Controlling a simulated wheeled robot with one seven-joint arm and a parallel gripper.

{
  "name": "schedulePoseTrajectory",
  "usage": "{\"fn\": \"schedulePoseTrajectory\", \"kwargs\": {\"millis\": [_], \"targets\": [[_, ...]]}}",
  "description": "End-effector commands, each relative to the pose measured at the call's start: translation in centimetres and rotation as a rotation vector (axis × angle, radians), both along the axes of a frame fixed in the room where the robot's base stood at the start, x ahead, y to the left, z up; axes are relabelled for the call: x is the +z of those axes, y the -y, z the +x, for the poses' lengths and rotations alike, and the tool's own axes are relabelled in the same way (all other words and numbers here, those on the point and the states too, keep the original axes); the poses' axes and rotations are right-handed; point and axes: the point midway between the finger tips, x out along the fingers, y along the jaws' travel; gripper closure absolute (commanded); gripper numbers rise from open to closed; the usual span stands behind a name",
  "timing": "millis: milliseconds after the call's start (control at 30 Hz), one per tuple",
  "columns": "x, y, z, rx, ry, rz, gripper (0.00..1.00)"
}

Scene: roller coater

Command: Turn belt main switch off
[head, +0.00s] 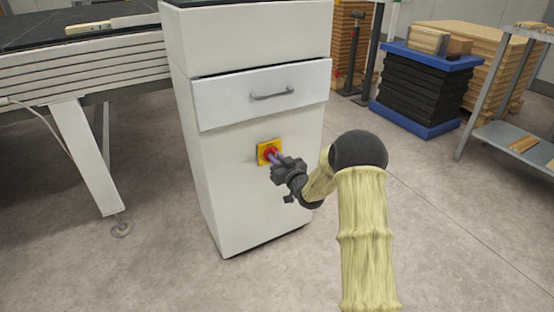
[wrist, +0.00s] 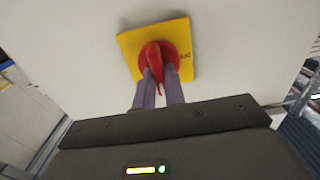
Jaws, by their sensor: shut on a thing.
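The belt main switch is a red rotary knob on a yellow square plate (head: 262,158). It sits on the front of a white cabinet (head: 235,195), below a drawer. In the wrist view the red knob (wrist: 155,62) shows in front of me, its grip bar running nearly up and down in the picture. My gripper (head: 274,157) reaches the switch from the right. In the wrist view its two grey fingers (wrist: 158,88) stand on either side of the knob's grip bar and are shut on it. The fingers hide part of the knob's lower side.
A drawer with a grey handle (head: 273,95) is above the switch. A conveyor table (head: 85,65) stands to the left. A blue and black lift table (head: 425,90) and a metal shelf (head: 515,145) are at the right. Floor around the cabinet is clear.

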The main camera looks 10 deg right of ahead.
Motion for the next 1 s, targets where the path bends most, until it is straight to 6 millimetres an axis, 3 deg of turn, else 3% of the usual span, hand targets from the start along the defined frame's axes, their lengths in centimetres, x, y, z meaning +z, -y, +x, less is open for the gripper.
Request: {"fn": "schedulePoseTrajectory", "kwargs": {"millis": [467,1000], "targets": [[-0.11,-0.09,-0.07,0.001,0.046,-0.142,1.00],[-0.39,-0.36,-0.16,0.001,0.190,-0.592,1.00]]}}
